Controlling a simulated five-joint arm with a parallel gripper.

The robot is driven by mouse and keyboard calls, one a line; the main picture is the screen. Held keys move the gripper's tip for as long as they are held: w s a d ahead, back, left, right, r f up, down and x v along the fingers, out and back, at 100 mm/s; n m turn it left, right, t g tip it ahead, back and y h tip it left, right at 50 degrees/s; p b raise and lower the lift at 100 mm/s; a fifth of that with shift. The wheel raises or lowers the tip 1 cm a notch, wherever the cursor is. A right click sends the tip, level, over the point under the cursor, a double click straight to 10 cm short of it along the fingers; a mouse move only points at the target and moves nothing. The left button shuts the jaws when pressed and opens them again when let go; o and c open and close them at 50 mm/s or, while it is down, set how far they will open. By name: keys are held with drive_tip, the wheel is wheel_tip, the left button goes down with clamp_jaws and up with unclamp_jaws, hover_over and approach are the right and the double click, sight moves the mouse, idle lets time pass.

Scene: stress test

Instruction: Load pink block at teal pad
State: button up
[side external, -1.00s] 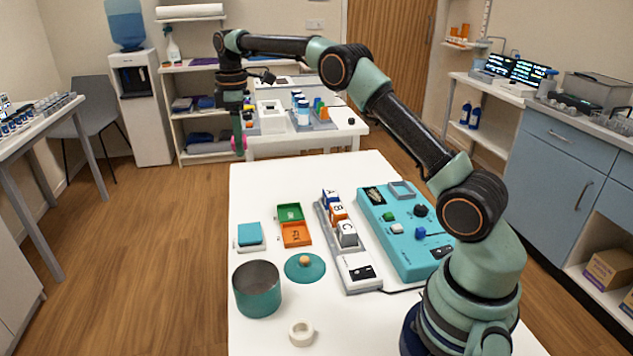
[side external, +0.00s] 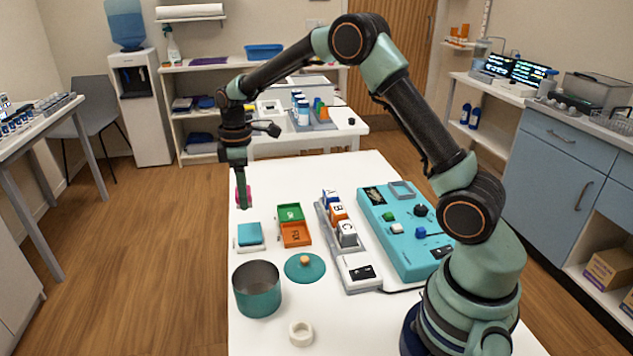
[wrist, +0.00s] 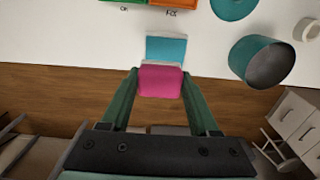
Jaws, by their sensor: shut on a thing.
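The pink block (wrist: 160,82) is held between the two green fingers of my gripper (wrist: 160,88). In the side view my gripper (side external: 243,195) hangs over the table's left edge, with the pink block (side external: 238,193) partly hidden by a finger. The teal pad (side external: 250,234) lies on the left edge of the white table, nearer the camera than my gripper. In the wrist view the teal pad (wrist: 166,48) shows just beyond the block. The block appears above table height and apart from the pad.
A teal pot (side external: 257,290) and its lid (side external: 305,268) stand near the pad. Green (side external: 290,213) and orange (side external: 295,234) trays lie right of it. A rack with lettered blocks (side external: 338,212) and a teal control panel (side external: 405,230) are farther right.

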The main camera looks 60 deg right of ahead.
sight(250, 232)
drive_tip(key=shift+s+a+f, duration=0.25)
drive_tip(key=shift+s+f, duration=0.2)
drive_tip(key=shift+f, duration=2.95)
drive_tip(key=shift+f, duration=0.85)
drive_tip(key=shift+r, duration=3.5)
drive_tip(key=shift+r, duration=0.1)
